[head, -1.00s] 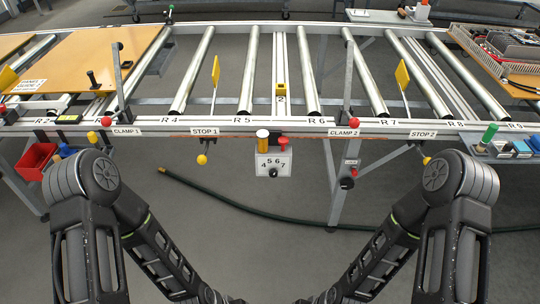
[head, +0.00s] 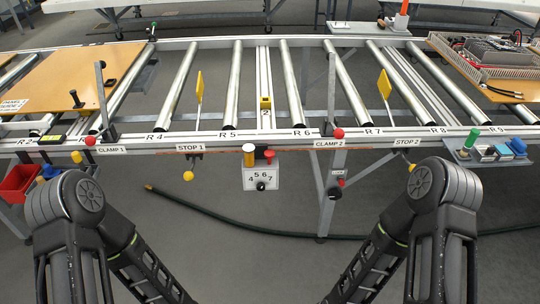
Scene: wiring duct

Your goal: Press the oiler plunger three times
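An amber cylinder with a pale cap (head: 249,155) hangs at the front rail of the roller table, near the middle of the head view. A red knob (head: 269,155) sits just right of it; together they look like the oiler and its plunger. A white plate with a dial (head: 262,179), marked 4 5 6 7, is below them. The red knob stands clear, with nothing touching it. Both my arms reach down and inward below the rail, and both grippers are outside the bottom of the picture.
Red clamp knobs (head: 338,133) and yellow stop levers (head: 188,176) stick out along the front rail (head: 300,138). A wooden panel (head: 65,75) lies on the left rollers. A red bin (head: 20,183) hangs at far left. A dark hose (head: 225,218) lies on the floor.

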